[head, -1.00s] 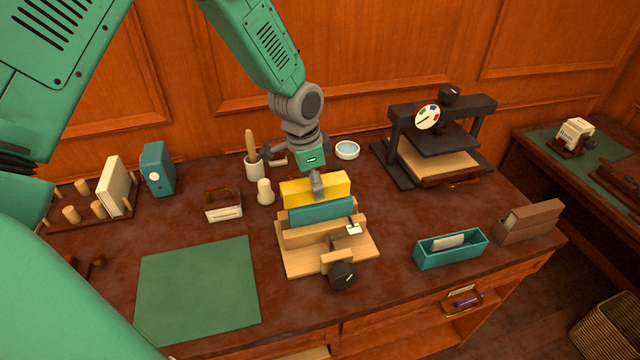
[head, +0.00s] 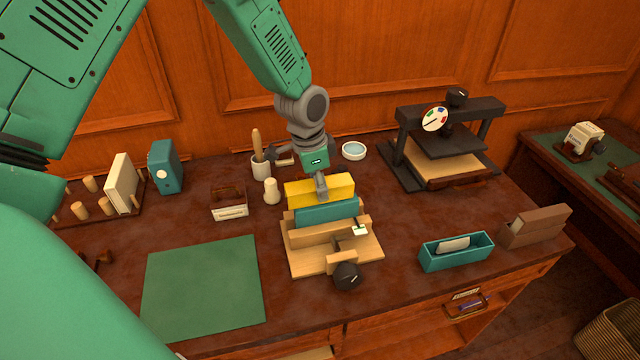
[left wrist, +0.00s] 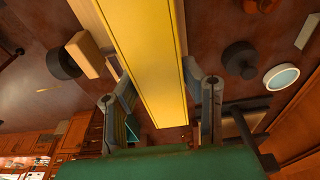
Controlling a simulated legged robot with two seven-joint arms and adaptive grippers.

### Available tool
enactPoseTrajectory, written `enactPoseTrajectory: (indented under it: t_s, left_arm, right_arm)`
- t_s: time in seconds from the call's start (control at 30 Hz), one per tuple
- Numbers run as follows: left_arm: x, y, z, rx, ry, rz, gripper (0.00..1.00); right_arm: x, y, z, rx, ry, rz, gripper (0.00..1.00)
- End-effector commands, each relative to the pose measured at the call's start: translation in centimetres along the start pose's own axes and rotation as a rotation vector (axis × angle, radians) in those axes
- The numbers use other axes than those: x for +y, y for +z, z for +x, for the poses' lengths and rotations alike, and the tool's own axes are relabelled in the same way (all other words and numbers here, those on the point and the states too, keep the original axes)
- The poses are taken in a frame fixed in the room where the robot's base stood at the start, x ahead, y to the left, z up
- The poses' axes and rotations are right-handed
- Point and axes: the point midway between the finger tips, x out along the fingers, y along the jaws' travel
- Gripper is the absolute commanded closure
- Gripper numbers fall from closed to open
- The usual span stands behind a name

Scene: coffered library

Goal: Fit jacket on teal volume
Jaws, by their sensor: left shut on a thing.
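A teal volume (head: 327,213) lies held in a wooden clamp stand (head: 310,266) with a dark knob, in the middle of the table. The yellow jacket (head: 336,187) is right behind and above the teal volume, its top face showing. I cannot tell whether the two touch. My left gripper (head: 321,187) reaches down from above and is shut on the yellow jacket. In the left wrist view the yellow jacket (left wrist: 150,60) runs between the two fingers of the left gripper (left wrist: 160,108). The jacket's underside is hidden. My right gripper is not in view.
A green mat (head: 203,287) lies left of the clamp stand. A black press (head: 445,140) stands at back right. An open teal box (head: 455,252) and a brown box (head: 536,225) are at front right. A white pawn-shaped piece (head: 271,191) and a brush pot (head: 261,168) stand close behind left.

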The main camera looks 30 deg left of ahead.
Motion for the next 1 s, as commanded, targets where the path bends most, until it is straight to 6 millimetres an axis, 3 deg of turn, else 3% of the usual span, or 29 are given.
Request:
enactPoseTrajectory:
  t_s: [1.0]
  left_arm:
    - [0.2, -0.1, 1.5, 0.0, -0.002, 0.0, 0.88]
  right_arm:
    - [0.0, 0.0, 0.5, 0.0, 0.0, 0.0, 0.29]
